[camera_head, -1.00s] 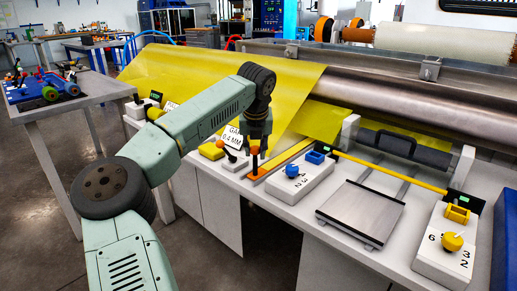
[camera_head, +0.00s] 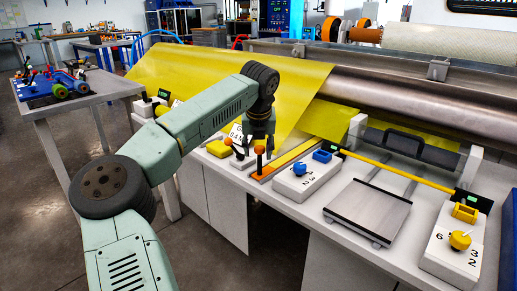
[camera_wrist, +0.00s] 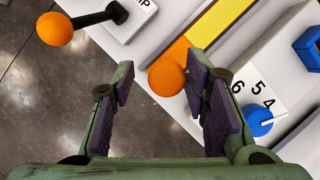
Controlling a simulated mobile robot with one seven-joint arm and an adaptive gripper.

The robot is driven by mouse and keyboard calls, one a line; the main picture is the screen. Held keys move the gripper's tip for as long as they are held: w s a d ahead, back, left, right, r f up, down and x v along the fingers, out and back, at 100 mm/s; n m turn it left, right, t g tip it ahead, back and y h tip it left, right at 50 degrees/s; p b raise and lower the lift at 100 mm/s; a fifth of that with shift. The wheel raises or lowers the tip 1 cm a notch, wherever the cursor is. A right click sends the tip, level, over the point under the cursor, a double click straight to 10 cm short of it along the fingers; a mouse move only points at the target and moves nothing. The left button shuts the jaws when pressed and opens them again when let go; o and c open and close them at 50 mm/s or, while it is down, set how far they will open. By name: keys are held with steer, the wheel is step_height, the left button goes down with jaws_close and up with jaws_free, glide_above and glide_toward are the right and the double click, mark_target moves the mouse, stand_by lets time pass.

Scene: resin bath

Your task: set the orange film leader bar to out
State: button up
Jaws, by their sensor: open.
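The orange film leader bar (camera_head: 275,167) lies in a long strip running back across the white bench, its rear part yellow. An orange ball knob (camera_head: 259,150) stands at its front end. In the wrist view, the orange part (camera_wrist: 176,54) and the ball knob (camera_wrist: 166,78) show clearly. My gripper (camera_head: 263,138) is over the knob. In the wrist view, the open fingers of my gripper (camera_wrist: 163,73) stand either side of the ball, with a gap on the left and the right finger close to it. I cannot tell whether it touches.
A black lever with an orange ball (camera_wrist: 54,29) stands left of the bar. A white box with a blue dial (camera_wrist: 259,120) is close on the right. A metal plate (camera_head: 368,210) and a yellow-dial box (camera_head: 455,243) lie further right. Yellow film (camera_head: 215,85) hangs behind.

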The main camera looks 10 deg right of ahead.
steer(key=shift+d+r, duration=0.1)
steer(key=shift+s+r, duration=0.1)
steer(key=shift+r, duration=0.2)
steer(key=v, duration=1.1)
steer(key=shift+s+r, duration=0.1)
steer(key=shift+s, duration=0.05)
